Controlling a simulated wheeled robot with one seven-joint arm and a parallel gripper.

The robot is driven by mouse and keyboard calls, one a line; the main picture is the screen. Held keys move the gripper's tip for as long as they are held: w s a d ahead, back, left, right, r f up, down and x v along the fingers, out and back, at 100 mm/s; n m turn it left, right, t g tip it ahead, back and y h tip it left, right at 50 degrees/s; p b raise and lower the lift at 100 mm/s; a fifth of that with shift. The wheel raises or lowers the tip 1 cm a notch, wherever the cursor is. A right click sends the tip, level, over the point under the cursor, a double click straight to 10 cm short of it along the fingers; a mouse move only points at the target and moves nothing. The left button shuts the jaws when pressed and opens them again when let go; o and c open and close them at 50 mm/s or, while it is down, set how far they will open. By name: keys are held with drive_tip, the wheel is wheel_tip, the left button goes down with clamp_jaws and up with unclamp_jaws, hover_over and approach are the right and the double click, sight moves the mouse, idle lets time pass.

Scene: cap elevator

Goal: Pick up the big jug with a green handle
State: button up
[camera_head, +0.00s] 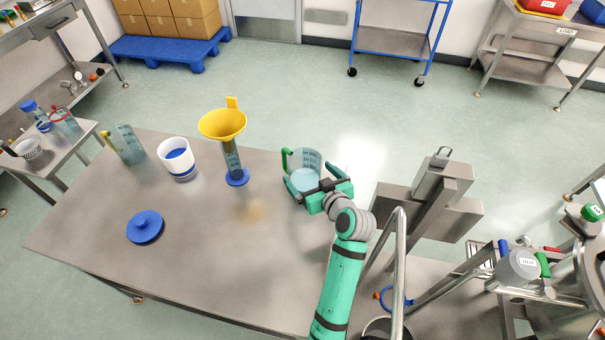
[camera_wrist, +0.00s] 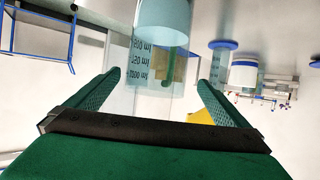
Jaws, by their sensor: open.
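The big jug (camera_head: 306,162) is clear with blue-grey markings and a green handle (camera_head: 284,160) on its left side. It stands on the steel table near its far right edge. My gripper (camera_head: 308,192) reaches it from the near side, with its open fingers at either side of the jug. In the wrist view the jug (camera_wrist: 150,60) appears upside down between the two green fingers of my gripper (camera_wrist: 150,85). The green handle (camera_wrist: 169,82) shows through or behind the clear wall. I cannot tell whether the fingers touch the jug.
A yellow funnel (camera_head: 222,124) on a blue-based cylinder (camera_head: 232,160) stands left of the jug. Further left are a white and blue container (camera_head: 177,158), another clear jug (camera_head: 127,145) and a blue lid (camera_head: 145,226). The table (camera_head: 200,270) is bare in front.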

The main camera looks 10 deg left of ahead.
sight(300, 159)
drive_tip(key=shift+w+x, duration=0.2)
drive_tip(key=shift+x, duration=3.35)
drive_tip(key=shift+d+r, duration=0.15)
drive_tip(key=shift+d, duration=0.1)
drive_tip(key=c, duration=1.4)
drive_tip(key=shift+w, duration=0.1)
drive_tip(key=shift+c, duration=0.7)
drive_tip(key=shift+d+r, duration=0.1)
drive_tip(key=shift+r, duration=0.25)
wheel_tip(300, 159, up, 9)
drive_tip(key=shift+r, duration=0.25)
